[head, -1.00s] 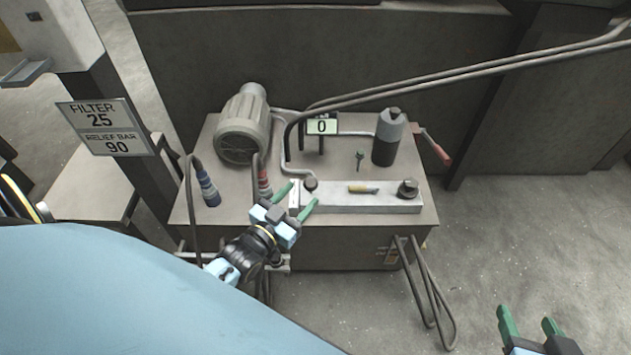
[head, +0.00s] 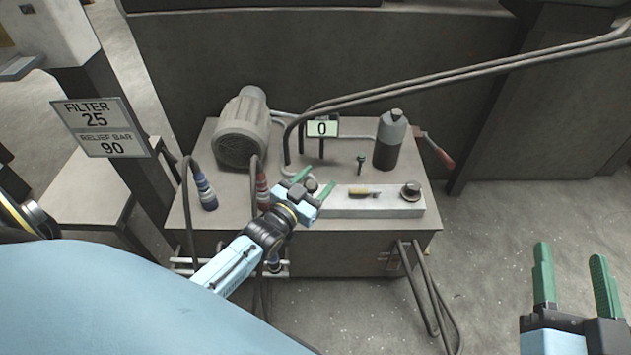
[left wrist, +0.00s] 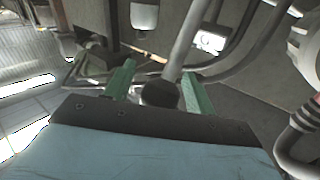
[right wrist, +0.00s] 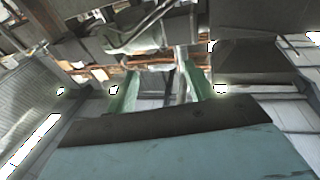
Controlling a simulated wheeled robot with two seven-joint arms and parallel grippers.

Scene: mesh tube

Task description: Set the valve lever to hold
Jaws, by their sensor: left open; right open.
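The pale valve block (head: 385,207) lies along the front of the power unit's top. A dark round knob (head: 311,185) stands at its left end; I take it for the lever's knob. My left gripper (head: 313,182) is open, with its green fingers either side of that knob. In the left wrist view the dark knob (left wrist: 159,94) sits between the open fingers, with a gap on each side. Which way the lever points is hidden. My right gripper (head: 570,257) is open and empty over the floor at the lower right.
Behind are a motor (head: 243,135), a display reading 0 (head: 322,129), a dark cylinder (head: 390,142) and a red-handled lever (head: 437,151). A sign (head: 104,128) reads filter 25, relief bar 90.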

